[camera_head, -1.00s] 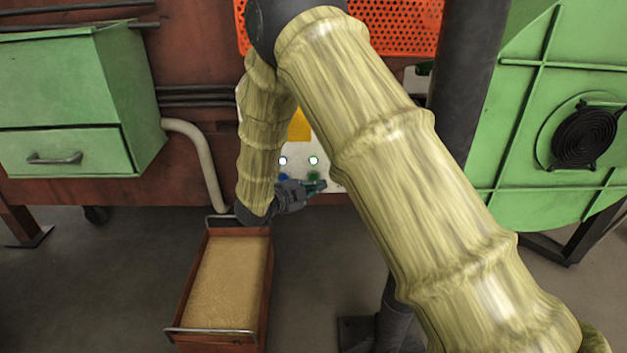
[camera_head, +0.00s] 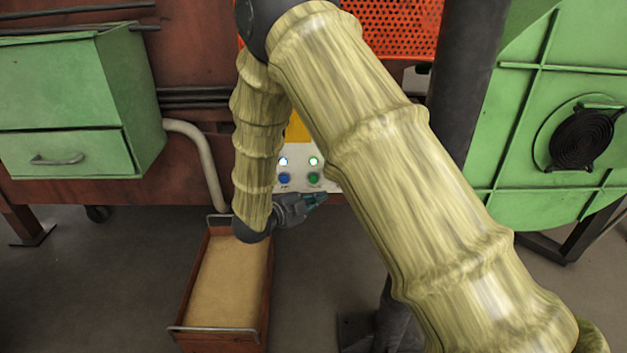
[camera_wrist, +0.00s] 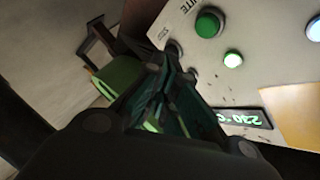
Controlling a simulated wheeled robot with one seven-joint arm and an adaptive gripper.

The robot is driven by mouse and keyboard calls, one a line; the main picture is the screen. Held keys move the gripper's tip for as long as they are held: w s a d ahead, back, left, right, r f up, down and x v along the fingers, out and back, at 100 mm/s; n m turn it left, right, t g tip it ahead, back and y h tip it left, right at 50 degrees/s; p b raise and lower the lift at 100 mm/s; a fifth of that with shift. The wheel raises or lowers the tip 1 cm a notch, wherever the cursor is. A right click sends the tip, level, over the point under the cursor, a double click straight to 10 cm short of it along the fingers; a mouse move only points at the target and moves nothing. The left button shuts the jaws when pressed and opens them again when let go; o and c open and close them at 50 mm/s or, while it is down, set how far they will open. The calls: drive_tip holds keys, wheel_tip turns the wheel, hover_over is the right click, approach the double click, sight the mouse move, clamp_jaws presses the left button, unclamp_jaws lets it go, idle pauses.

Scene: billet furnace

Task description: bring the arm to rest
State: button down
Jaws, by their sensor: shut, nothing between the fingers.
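My arm, in a pale yellow-green ribbed cover, reaches across the head view and bends down at the far end. My gripper (camera_head: 314,200) is shut and empty. It hangs just below the white control panel (camera_head: 328,185) and appears apart from it. In the wrist view my gripper (camera_wrist: 172,100) points at the panel (camera_wrist: 262,75), which shows a green button (camera_wrist: 208,23), a lit green lamp (camera_wrist: 233,58) and a display (camera_wrist: 245,118) that seems to read 230 °C. In the head view a blue button (camera_head: 284,179) and a green button (camera_head: 313,179) show beneath two lit lamps.
An open red box (camera_head: 265,300) with a tan surface inside and metal handles stands below my gripper. A green cabinet with a drawer (camera_head: 65,152) is at the left. A green housing with a fan (camera_head: 580,138) is at the right. Grey floor (camera_head: 110,290) is clear at the lower left.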

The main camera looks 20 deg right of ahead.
idle(0.4)
drive_tip(key=s+d+f+n+y, duration=0.1)
drive_tip(key=s+f+n+y, duration=0.2)
drive_tip(key=s+f+n, duration=0.35)
drive_tip(key=s+d+f+n+y, duration=0.1)
drive_tip(key=s+f+n+y, duration=0.2)
drive_tip(key=f, duration=0.7)
drive_tip(key=s+d+f+n+y, duration=0.1)
drive_tip(key=s+f+n+y, duration=0.1)
drive_tip(key=s+f+n, duration=0.5)
drive_tip(key=s+a+f+n+g+y, duration=0.1)
drive_tip(key=s+f+n+g+y, duration=0.3)
drive_tip(key=s, duration=1.1)
drive_tip(key=s+a+f+n+g+y, duration=0.25)
drive_tip(key=s+f+g, duration=0.2)
drive_tip(key=s, duration=1.05)
wheel_tip(320, 180, up, 37)
drive_tip(key=h+p, duration=0.1)
drive_tip(key=p, duration=3.7)
drive_tip(key=shift+w+d+t, duration=0.2)
drive_tip(key=shift+d+t, duration=0.15)
drive_tip(key=shift+a, duration=0.1)
